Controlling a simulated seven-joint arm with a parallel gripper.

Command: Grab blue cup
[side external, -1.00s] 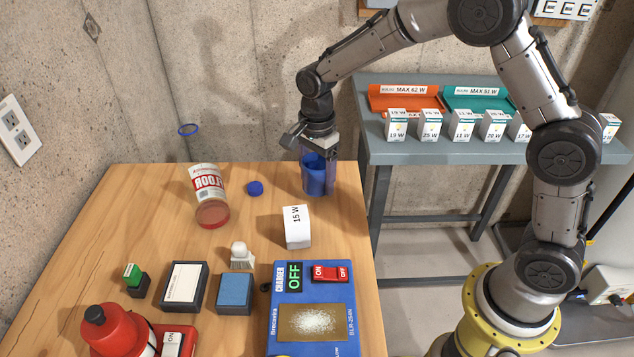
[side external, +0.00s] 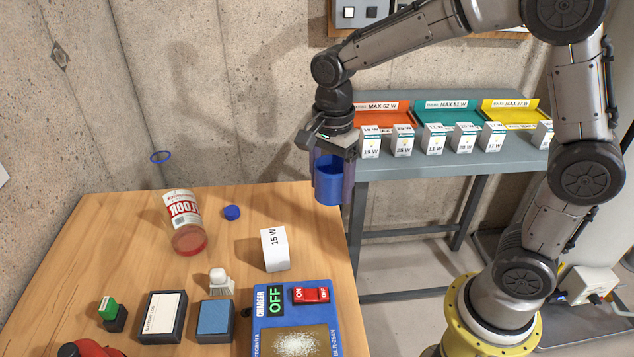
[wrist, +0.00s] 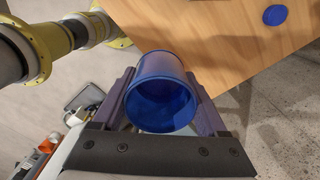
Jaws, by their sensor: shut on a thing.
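The blue cup (side external: 328,184) is held between the fingers of my gripper (side external: 333,180), at the right edge of the wooden table. It is roughly upright and appears raised above the tabletop. In the wrist view the cup (wrist: 160,95) sits between the two purple-tinted fingers of my gripper (wrist: 162,105), with its open mouth towards the camera and its inside looking empty. One finger lies on each side of its wall.
A blue charger (side external: 268,325) stands in front. A grey bench (side external: 400,170) with coloured trays and several boxes is behind right.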

